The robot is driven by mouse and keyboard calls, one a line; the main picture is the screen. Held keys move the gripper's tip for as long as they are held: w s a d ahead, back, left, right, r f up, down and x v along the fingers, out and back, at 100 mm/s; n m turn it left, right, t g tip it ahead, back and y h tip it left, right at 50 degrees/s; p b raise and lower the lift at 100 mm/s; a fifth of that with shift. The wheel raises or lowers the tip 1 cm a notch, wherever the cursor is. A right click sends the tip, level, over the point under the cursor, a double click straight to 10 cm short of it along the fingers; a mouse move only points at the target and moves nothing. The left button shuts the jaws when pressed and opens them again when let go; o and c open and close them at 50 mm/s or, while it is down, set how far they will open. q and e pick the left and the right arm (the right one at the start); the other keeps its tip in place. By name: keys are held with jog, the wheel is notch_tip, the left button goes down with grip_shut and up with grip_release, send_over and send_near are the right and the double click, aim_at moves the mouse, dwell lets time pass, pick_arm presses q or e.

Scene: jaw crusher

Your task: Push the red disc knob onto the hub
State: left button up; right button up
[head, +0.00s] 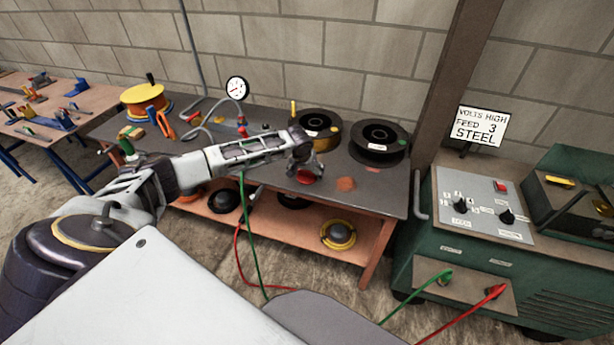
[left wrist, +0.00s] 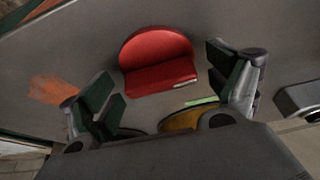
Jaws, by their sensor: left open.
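The red disc knob (head: 306,177) lies on the dark workbench top, near its front edge. In the left wrist view the red disc knob (left wrist: 157,60) shows a rounded back and a straight raised front part. My left gripper (head: 303,163) is open, just above and beside the knob in the head view. In the left wrist view the knob appears in the gap between its fingers, slightly beyond them; I cannot tell whether they touch it. I cannot pick out the hub with certainty. My right gripper is not in view.
The workbench (head: 232,158) carries a black spool (head: 378,138), a spool with yellow (head: 316,128), a gauge (head: 237,89) and an orange patch (head: 345,184). A green machine (head: 455,235) with a grey control panel stands right. A wooden post (head: 452,80) rises between them.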

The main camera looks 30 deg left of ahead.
pick_arm(q)
jog(key=c, duration=0.9)
jog(key=shift+s, duration=0.1)
jog(key=shift+c, duration=0.7)
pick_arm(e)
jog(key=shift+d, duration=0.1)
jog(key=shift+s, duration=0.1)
pick_arm(q)
jog(key=shift+r, duration=0.45)
notch_tip(320, 180, up, 8)
jog(key=shift+f, duration=0.1)
jog(key=shift+r, duration=0.7)
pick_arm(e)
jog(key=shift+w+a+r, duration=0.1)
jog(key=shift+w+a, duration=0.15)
